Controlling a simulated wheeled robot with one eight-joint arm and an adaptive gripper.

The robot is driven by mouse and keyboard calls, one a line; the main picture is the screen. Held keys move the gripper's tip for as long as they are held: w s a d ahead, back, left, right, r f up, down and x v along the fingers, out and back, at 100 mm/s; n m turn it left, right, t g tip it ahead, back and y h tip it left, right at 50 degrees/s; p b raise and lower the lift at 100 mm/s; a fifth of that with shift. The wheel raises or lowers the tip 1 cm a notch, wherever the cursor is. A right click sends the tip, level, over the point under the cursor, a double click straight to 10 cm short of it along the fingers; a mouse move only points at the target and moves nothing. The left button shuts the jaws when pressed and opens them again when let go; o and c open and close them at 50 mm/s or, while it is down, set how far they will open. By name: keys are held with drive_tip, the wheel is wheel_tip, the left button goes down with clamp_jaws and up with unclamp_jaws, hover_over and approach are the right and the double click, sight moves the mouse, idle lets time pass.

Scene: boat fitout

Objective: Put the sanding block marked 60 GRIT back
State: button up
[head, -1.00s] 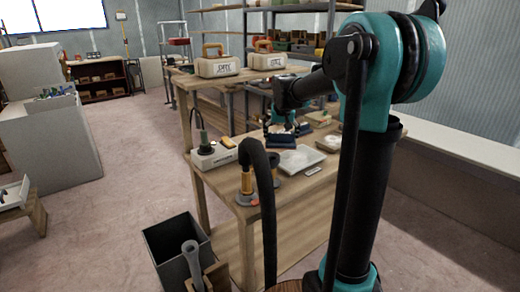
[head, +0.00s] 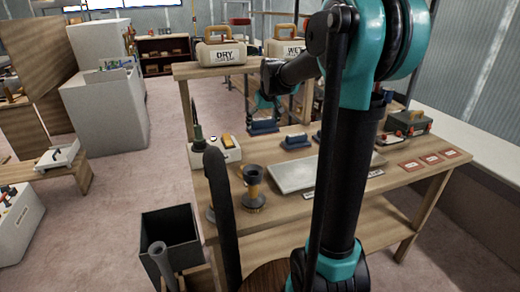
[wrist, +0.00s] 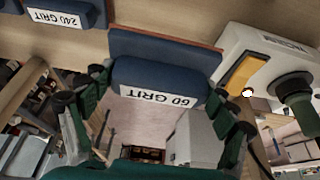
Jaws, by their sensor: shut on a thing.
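The 60 GRIT sanding block (wrist: 165,72) is dark blue with a white label and a reddish-brown edge. My gripper (wrist: 158,102) is shut on it in the wrist view, one green finger at each side. In the head view the held block (head: 263,127) hangs under my gripper (head: 264,110), near the workbench's back left edge. The 240 GRIT block (wrist: 62,12) is at the top left of the wrist view. A blue block (head: 296,141) rests on the bench, right of the held one; its label is not readable there.
The workbench (head: 398,185) carries a pale tray (head: 295,177), a grey-white device (head: 228,153), a dark cup-like tool (head: 253,190) and red-brown squares (head: 432,159). DRY (head: 226,53) and WET (head: 283,48) cases stand on the raised shelf. A grey bin (head: 170,240) is on the floor.

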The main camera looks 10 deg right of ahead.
sight(265, 131)
wheel_tip(265, 131, down, 5)
drive_tip(key=shift+w, duration=0.15)
drive_tip(key=shift+f, duration=2.5)
drive_tip(key=shift+f, duration=0.1)
drive_tip(key=o, duration=1.2)
drive_tip(key=v, duration=1.2)
